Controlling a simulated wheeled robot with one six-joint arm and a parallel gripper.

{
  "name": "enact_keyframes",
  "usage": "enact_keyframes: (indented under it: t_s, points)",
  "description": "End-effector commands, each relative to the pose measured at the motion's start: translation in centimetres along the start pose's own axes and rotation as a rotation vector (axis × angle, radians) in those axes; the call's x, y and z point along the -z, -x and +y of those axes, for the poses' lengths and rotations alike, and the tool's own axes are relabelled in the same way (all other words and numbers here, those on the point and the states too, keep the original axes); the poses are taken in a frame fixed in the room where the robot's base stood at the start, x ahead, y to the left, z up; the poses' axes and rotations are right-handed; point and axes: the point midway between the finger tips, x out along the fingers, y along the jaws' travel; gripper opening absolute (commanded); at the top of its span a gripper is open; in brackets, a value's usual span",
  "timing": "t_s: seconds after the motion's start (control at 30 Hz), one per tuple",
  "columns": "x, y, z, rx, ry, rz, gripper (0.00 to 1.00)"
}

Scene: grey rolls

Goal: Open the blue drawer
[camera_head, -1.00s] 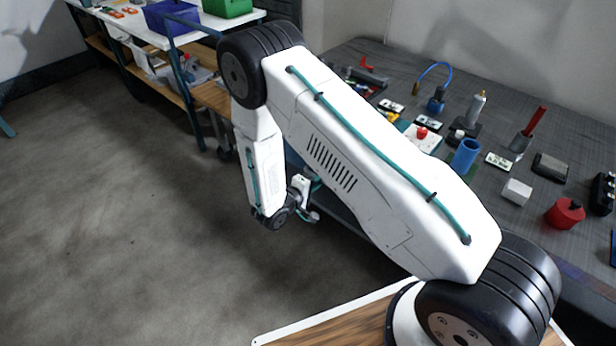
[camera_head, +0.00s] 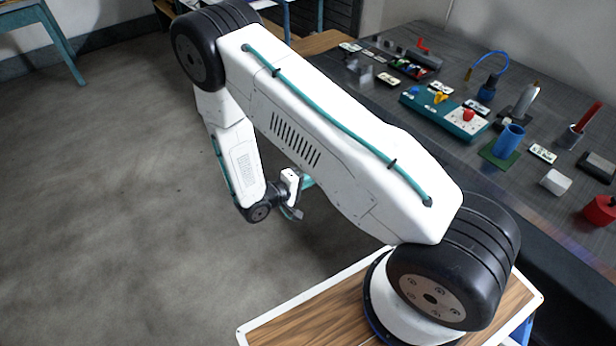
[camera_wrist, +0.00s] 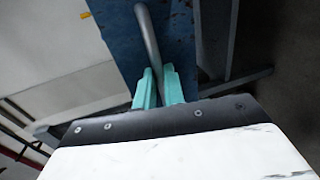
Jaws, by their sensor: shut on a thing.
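The blue drawer front (camera_wrist: 181,35) fills the top middle of the wrist view, scuffed and close. Its bent grey metal handle (camera_wrist: 148,38) runs down from the top edge to between my teal fingers. My gripper (camera_wrist: 157,74) is shut on this handle. In the head view my gripper (camera_head: 307,182) is mostly hidden behind my arm, with only a bit of teal showing. The drawer itself cannot be made out there, so how far it stands open cannot be told.
The dark workbench (camera_head: 540,105) at right carries a teal board (camera_head: 445,113), a blue cup (camera_head: 509,139), a white block (camera_head: 555,182) and a red container (camera_head: 601,209). A teal-legged table (camera_head: 48,25) stands far left. The grey floor at left is clear.

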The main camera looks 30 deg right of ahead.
Motion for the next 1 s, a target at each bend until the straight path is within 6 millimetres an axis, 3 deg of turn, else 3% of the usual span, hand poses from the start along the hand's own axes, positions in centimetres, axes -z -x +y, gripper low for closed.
enact_keyframes:
  t_s: [0.47, 0.5, 0.53, 0.87, 1.0]
  points:
    - [-0.3, -0.1, 0.0, 0.0, 0.0, -0.011, 0.0]
    - [-0.3, -0.1, 0.0, 0.0, 0.0, -0.011, 0.22]
    - [-0.3, -0.1, 0.0, 0.0, 0.0, -0.011, 0.3]
    - [-0.1, 0.3, 0.0, 0.0, -0.001, -0.007, 0.31]
    - [0.0, 1.9, 0.0, 0.0, -0.001, -0.004, 0.31]
